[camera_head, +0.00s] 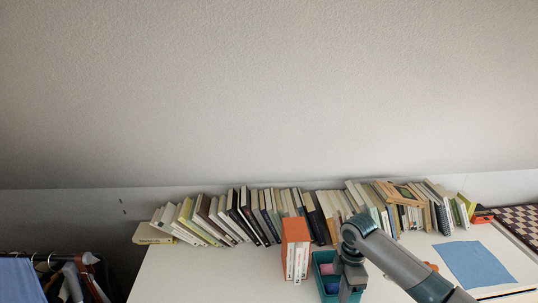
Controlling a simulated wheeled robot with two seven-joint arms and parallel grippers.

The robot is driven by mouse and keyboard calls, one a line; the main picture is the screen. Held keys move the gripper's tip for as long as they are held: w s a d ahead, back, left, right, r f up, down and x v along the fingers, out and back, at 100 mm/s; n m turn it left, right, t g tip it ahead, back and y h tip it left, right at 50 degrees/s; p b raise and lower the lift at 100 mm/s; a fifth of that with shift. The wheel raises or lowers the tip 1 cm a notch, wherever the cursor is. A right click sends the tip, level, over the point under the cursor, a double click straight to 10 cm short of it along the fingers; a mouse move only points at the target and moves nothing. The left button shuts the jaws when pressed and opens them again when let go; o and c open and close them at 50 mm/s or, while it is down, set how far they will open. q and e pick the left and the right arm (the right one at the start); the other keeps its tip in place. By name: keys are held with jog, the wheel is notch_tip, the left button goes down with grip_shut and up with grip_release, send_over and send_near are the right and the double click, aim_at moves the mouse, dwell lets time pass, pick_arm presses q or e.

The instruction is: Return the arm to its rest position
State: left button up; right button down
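My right arm comes in from the lower right, and its wrist bends downward over the white table top (200,275). My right gripper (348,289) points down at the right side of a teal bin (317,265) that holds a pink item (331,269) and blue or purple items. The fingertips are at the bottom edge of the picture, and I cannot tell whether they are open or shut. My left arm and gripper are not in view.
A long row of leaning books (265,215) lines the back by the wall. An orange-covered stack of books (295,232) stands just left of the bin. A blue cloth (474,264) lies at right. Clothes hang on a rack (78,270) at lower left. The table's left part is clear.

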jog(key=s+a+f+m+t+y, duration=0.1)
jog(key=s+a+f+m, duration=0.2)
jog(key=s+a+f, duration=0.5)
jog(key=s+a+f+m+t+y, duration=0.1)
jog(key=s+a+f+m+y, duration=0.15)
jog(key=s, duration=0.85)
jog(key=s+d+r+m+t+h, duration=0.1)
jog(key=s+d+m, duration=0.3)
jog(key=s, duration=0.3)
jog(key=s+d+m+h, duration=0.1)
jog(key=s+d+m, duration=0.25)
jog(key=s, duration=0.35)
jog(key=s+d+r+m+t+h, duration=0.1)
jog(key=s+d+m+h, duration=0.1)
jog(key=s+d+m, duration=0.35)
jog(key=s+a+f+n+g+b, duration=0.1)
jog(key=s+f+b, duration=0.1)
jog(key=f, duration=1.4)
jog(key=s+a+f+n+g+b, duration=0.1)
jog(key=f, duration=1.6)
jog(key=s+d+f+g+b, duration=0.1)
jog(key=s+d+f+b, duration=0.2)
jog(key=s+f, duration=1.5)
jog(key=shift+d+f, duration=0.35)
jog(key=shift+f, duration=0.3)
